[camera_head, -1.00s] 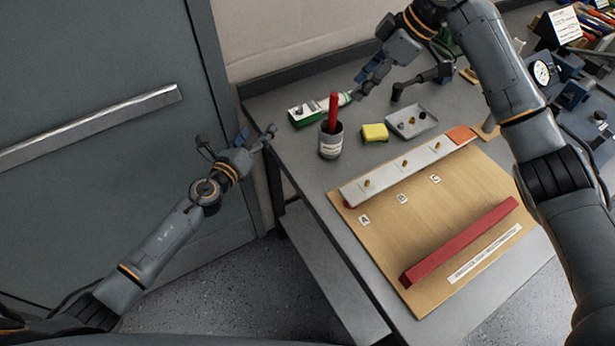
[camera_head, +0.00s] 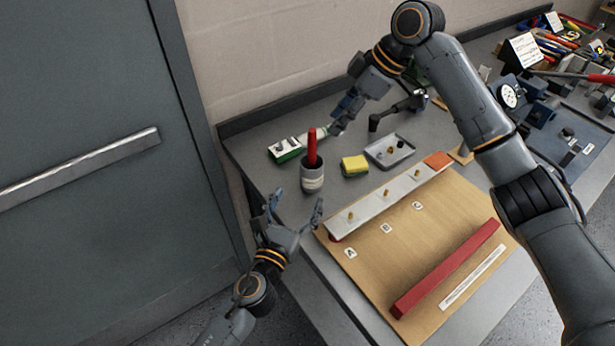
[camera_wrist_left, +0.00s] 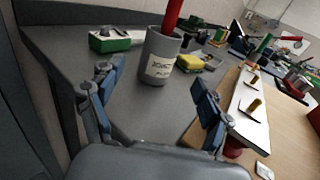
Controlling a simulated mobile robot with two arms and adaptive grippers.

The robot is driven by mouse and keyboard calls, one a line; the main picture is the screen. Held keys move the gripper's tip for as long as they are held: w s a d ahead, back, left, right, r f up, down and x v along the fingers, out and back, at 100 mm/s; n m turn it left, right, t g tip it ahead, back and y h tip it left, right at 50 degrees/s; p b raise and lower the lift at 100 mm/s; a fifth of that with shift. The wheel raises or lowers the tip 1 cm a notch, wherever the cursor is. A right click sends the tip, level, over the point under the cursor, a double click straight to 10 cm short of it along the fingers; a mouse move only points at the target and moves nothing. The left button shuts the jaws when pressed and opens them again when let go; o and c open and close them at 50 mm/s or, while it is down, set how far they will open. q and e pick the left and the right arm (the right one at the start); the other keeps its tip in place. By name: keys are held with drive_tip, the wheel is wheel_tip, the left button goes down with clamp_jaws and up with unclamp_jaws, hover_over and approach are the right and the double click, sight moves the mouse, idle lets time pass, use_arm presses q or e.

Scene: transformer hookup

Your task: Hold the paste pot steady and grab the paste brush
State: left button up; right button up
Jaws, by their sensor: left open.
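The grey paste pot (camera_head: 312,181) stands upright on the bench near its left edge, with a pale label on its side. The paste brush (camera_head: 312,147) stands in it, its red handle pointing up; its lower end is hidden. My left gripper (camera_head: 296,204) is open and empty in front of the pot, fingers spread. In the left wrist view the pot (camera_wrist_left: 158,68) and brush handle (camera_wrist_left: 172,16) show beyond and between the open fingers, apart from them. My right gripper (camera_head: 340,118) hangs behind and to the right of the brush, not touching it; its finger opening is unclear.
A green and white box (camera_head: 286,150) lies behind the pot. A yellow sponge (camera_head: 354,165) and a grey tray (camera_head: 390,151) with small parts are to its right. A wooden board (camera_head: 415,250) with a metal bar and a red bar fills the bench front.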

sight(308, 179)
use_arm(q)
drive_tip(key=x, duration=1)
drive_tip(key=shift+f, duration=0.1)
drive_tip(key=c, duration=1.4)
use_arm(e)
drive_tip(key=shift+o, duration=0.7)
drive_tip(key=m, duration=0.1)
drive_tip(key=a+m+h, duration=0.1)
drive_tip(key=s+m, duration=0.1)
drive_tip(key=shift+a+r+m+t+h, duration=0.3)
drive_tip(key=shift+a+m+h, duration=0.05)
drive_tip(key=shift+m+h, duration=0.05)
drive_tip(key=s+a+r+m+t+h, duration=0.2)
drive_tip(key=a+m+t+h, duration=0.1)
drive_tip(key=m, duration=0.6)
drive_tip(key=shift+m, duration=0.3)
drive_tip(key=x, duration=1.1)
drive_tip(key=shift+s+f, duration=0.15)
drive_tip(key=shift+f, duration=0.2)
